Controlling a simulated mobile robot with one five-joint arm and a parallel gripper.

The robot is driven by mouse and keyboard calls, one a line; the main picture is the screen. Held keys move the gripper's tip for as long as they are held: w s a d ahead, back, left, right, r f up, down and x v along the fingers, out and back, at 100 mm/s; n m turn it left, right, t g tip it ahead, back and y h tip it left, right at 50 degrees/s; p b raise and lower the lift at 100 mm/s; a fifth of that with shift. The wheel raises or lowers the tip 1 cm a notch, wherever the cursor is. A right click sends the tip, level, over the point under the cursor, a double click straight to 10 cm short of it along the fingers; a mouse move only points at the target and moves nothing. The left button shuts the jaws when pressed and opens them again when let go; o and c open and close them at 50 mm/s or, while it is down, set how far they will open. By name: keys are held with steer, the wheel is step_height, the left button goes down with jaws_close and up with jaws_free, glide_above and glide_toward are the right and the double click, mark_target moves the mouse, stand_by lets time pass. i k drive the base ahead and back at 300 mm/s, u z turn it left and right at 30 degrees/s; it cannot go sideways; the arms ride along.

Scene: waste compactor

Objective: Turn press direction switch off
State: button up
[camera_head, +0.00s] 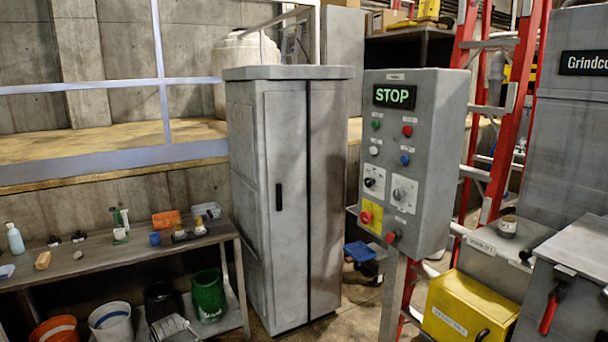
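A grey control box (440,170) stands on a post right of centre, with a lit green STOP display (394,96) at its top. Below are green, red, white and blue buttons. Two rotary switches sit lower: one with a black knob (370,182) on a white plate at left, one with a grey knob (399,194) on a light plate at right. Their labels are too small to read, so I cannot tell which is the press direction switch or its setting. A red button on a yellow plate (367,216) is beneath. My gripper is not in view.
A grey cabinet (285,200) stands left of the box. A workbench (120,262) with small items and buckets is at left. A red ladder (508,110) is behind the box. A yellow box (468,308) and grey machinery (575,150) are at right.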

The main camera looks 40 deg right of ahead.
mark_target(369, 181)
steer(key=u, duration=0.1)
steer(key=i, duration=0.95)
steer(key=z, duration=0.05)
